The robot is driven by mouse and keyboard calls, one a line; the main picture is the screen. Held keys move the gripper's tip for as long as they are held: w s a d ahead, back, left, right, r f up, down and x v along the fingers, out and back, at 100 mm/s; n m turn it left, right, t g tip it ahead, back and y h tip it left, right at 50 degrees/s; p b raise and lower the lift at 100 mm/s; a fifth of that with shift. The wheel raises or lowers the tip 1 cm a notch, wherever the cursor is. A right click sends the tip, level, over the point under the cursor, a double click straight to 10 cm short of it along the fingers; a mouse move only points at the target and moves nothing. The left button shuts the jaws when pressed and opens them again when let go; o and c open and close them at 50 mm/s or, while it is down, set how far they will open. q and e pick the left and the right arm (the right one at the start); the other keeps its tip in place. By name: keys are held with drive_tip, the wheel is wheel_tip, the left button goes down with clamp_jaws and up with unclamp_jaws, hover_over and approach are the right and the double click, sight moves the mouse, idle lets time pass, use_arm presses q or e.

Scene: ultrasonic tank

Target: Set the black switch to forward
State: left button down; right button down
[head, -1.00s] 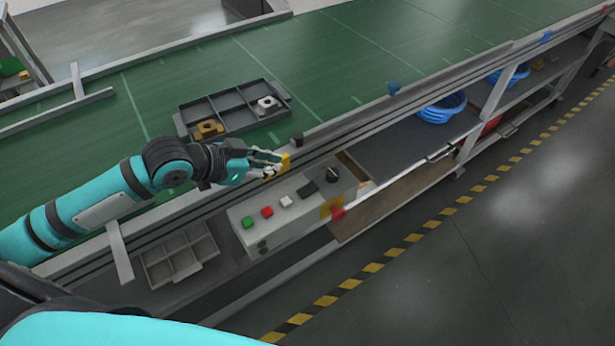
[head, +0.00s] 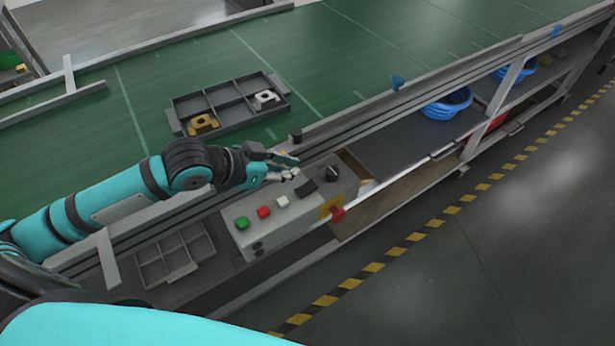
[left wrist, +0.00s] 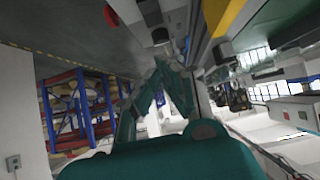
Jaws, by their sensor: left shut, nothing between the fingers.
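The black switch (head: 331,173) is a round dark knob at the far right end of the top of a grey control box (head: 283,228). Which way it points is too small to tell. My left gripper (head: 289,167) is shut and empty, above the back edge of the box and left of the switch, apart from it. In the left wrist view its fingers (left wrist: 163,85) show at the middle. A dark knob (left wrist: 160,35) shows above them there, close to a red button. My right gripper is not in view.
The box also has green (head: 242,223), red (head: 263,212) and white (head: 282,201) buttons, a black flat piece (head: 306,189) and a red button (head: 337,213) on its end. A divided tray (head: 230,107) with metal parts lies on the green conveyor (head: 350,60). The conveyor's rail runs behind the box.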

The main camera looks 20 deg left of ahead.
sight(308, 189)
use_arm(q)
drive_tip(key=x, duration=0.6)
drive_tip(key=shift+r+p, duration=0.15)
drive_tip(key=shift+p, duration=0.25)
wheel_tip(308, 189, down, 3)
drive_tip(key=shift+r, duration=0.2)
drive_tip(key=shift+f, duration=0.7)
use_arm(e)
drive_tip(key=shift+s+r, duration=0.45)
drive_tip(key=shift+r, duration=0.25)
use_arm(q)
drive_tip(key=shift+d, duration=0.1)
